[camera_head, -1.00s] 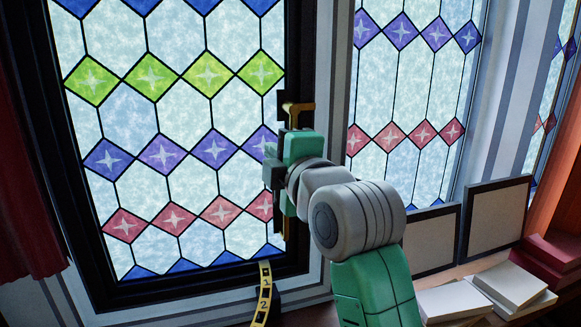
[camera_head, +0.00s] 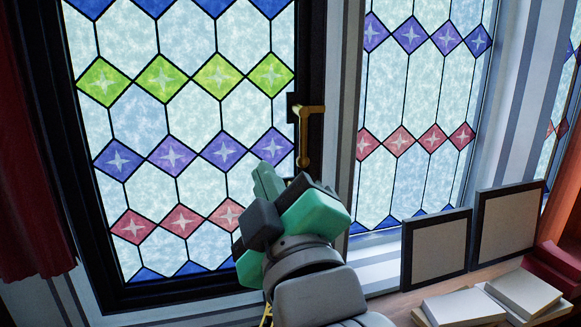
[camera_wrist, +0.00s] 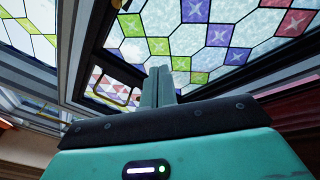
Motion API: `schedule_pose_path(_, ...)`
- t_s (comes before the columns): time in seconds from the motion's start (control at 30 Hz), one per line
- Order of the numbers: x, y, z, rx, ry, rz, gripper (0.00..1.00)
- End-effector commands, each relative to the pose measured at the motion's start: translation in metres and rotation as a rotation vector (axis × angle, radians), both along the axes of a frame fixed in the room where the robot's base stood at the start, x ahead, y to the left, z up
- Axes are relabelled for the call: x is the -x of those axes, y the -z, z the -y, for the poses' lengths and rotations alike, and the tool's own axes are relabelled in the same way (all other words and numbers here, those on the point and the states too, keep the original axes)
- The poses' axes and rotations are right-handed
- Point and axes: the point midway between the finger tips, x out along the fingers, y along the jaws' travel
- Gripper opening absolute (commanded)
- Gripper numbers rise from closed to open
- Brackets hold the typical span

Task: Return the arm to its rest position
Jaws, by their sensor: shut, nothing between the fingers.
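My gripper (camera_head: 268,180) is in the lower middle of the head view, in front of the lower right part of the stained-glass window. In the wrist view, its two fingers (camera_wrist: 158,85) are together with nothing between them. The brass window handle (camera_head: 310,137) is on the right side of the window frame, just above and to the right of my gripper. I see a gap in the picture between the fingertips and the handle. My wrist and forearm cover the sill below the window.
The stained-glass window (camera_head: 200,150) fills the left half. Two framed panels (camera_head: 436,245) lean at the right on a wooden surface. White books (camera_head: 525,290) and red books (camera_head: 560,262) lie in front of them. A red curtain (camera_head: 35,190) hangs at the left edge.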

Motion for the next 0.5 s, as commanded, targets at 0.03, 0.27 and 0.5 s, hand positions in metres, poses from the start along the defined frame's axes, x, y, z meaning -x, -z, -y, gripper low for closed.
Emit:
schedule_pose_path(0.03,0.025,0.003,-0.005,-0.155,-0.013,0.018,0.00)
schedule_pose_path(0.27,0.140,0.007,0.014,-0.778,-0.089,0.136,0.00)
schedule_pose_path(0.5,0.154,-0.091,0.019,-0.864,-0.112,0.156,0.00)
